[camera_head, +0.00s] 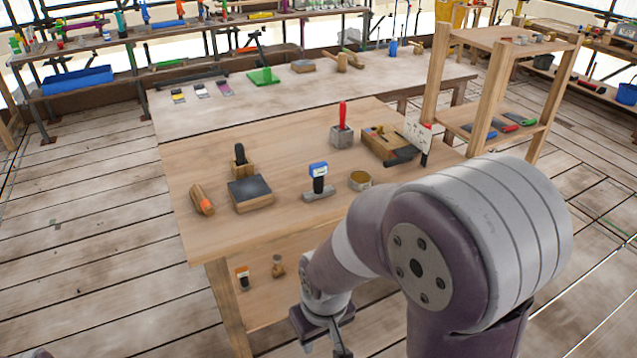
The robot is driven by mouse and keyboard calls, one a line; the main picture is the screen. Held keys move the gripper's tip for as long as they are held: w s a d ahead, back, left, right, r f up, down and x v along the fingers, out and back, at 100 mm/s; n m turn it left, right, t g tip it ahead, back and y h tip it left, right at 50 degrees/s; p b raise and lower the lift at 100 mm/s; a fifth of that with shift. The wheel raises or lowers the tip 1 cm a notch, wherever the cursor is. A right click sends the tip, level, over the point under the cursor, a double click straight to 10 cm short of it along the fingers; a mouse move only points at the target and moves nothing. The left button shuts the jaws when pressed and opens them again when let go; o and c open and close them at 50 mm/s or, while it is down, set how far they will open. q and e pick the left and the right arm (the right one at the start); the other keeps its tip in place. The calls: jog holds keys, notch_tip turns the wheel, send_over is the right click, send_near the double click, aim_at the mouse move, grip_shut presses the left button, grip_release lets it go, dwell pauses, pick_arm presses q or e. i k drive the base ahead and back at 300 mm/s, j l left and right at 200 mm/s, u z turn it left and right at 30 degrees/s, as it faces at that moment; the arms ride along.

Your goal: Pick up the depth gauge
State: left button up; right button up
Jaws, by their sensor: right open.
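What looks like the depth gauge (318,181) stands upright on the wooden table, near its front edge. It has a flat grey base, a black stem and a blue and white head. My right gripper (326,343) is at the bottom of the head view, in front of the table and well short of the gauge. It is open, and its fingertips are partly cut off by the picture's lower edge. Nothing shows between its fingers. My left gripper is not in view.
Near the gauge are a dark stone block (250,194), a brass ring-shaped tin (360,180), a grey block with a red-handled tool (342,132) and a wooden box (385,143). A wooden shelf (490,95) stands right. Bare tabletop lies behind the gauge.

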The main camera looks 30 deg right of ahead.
aim_at(317, 170)
jog(key=i+l+u, duration=0.15)
jog(key=l+u, duration=1.3)
